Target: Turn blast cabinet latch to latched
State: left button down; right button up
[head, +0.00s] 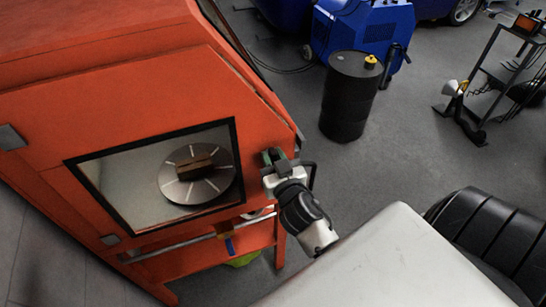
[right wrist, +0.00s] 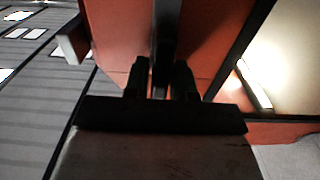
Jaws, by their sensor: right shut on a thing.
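The orange blast cabinet (head: 130,110) fills the left of the head view, with a framed window in its front. My right gripper (head: 275,160) is at the right edge of this front, beside the window. In the right wrist view my right gripper (right wrist: 160,78) is shut on a dark bar, the latch (right wrist: 165,35), which stands out against the orange panel. In the head view the gripper mostly hides the latch, and a green part shows at the fingers. I cannot read the latch's set position. My left gripper is not in view.
Behind the window (head: 120,170) is a round turntable (head: 180,192) with a brown block on it. A black drum (head: 348,100) stands behind on the grey floor. A blue machine (head: 355,30) and a dark shelf cart (head: 505,80) are farther back.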

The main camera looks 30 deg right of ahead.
jog(key=n, duration=0.4)
jog(key=shift+a, duration=0.2)
jog(key=n, duration=0.4)
jog(key=shift+w+a+f+n, duration=0.1)
jog(key=shift+a+f+n, duration=0.05)
jog(key=shift+n, duration=0.25)
jog(key=shift+a+f+n, duration=0.1)
jog(key=shift+f+n, duration=0.1)
jog(key=shift+n, duration=2.05)
jog(key=shift+a+f+n, duration=0.1)
jog(key=shift+f+n, duration=0.1)
jog(key=shift+n, duration=2.05)
jog(key=o, duration=0.9)
jog(key=shift+c, duration=0.2)
